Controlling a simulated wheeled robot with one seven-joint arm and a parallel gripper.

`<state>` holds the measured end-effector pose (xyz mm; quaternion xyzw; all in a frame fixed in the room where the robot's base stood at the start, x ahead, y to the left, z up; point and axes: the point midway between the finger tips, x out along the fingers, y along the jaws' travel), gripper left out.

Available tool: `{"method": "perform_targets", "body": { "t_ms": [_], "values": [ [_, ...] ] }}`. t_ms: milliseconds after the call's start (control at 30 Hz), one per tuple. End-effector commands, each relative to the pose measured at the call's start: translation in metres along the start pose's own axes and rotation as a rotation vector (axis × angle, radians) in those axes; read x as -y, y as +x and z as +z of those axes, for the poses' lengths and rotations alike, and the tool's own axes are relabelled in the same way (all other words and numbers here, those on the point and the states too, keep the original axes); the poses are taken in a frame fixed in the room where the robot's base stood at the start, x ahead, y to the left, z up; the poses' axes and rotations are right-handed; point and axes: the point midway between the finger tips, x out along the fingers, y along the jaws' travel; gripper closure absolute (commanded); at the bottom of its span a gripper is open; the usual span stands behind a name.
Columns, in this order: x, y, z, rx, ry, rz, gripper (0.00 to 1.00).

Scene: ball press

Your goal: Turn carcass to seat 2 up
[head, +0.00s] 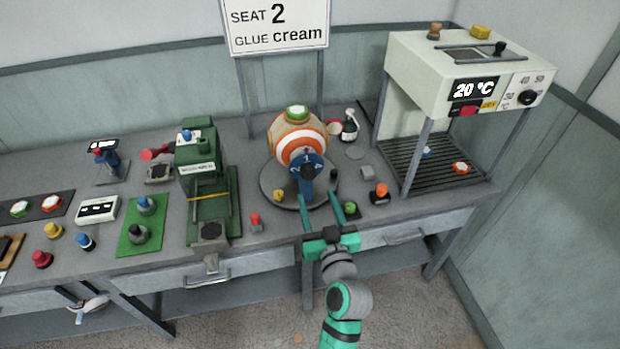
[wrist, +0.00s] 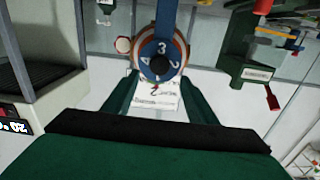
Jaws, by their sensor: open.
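The carcass (head: 286,128) is a ball with orange, white and tan rings on a round grey stand; a green piece sits on top. In front of it is a blue numbered dial (head: 315,160) with a dark central knob. In the head view 1 is at the top, 2 at the left and 4 at the right. In the inverted wrist view the dial (wrist: 149,67) shows 3 at the top and 2 at the right. My gripper (head: 318,195) is open and empty, its fingers apart just in front of the dial. I cannot tell whether they touch anything.
A sign (head: 277,26) reads "SEAT 2, GLUE cream". A green press (head: 205,185) stands left of the ball, and a white oven reading 20 °C (head: 430,65) stands right. Small knobs, an orange one (head: 381,190) and a red one (head: 256,221), flank my gripper.

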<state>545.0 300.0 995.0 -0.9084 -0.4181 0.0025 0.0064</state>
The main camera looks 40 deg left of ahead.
Motion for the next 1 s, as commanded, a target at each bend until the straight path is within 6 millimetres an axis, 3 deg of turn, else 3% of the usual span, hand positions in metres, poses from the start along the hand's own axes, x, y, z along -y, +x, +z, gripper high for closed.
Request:
{"method": "perform_targets", "body": {
  "t_ms": [300, 500, 933, 1000],
  "values": [
    [0.001, 0.057, 0.0, 0.0, -0.001, -0.002, 0.48],
    [0.001, 0.08, 0.0, 0.001, 0.0, -0.001, 0.48],
    [0.0, 0.088, 0.001, 0.001, 0.0, 0.001, 0.48],
    [0.0, 0.088, 0.001, 0.001, 0.0, 0.001, 0.65]
  ]
}}
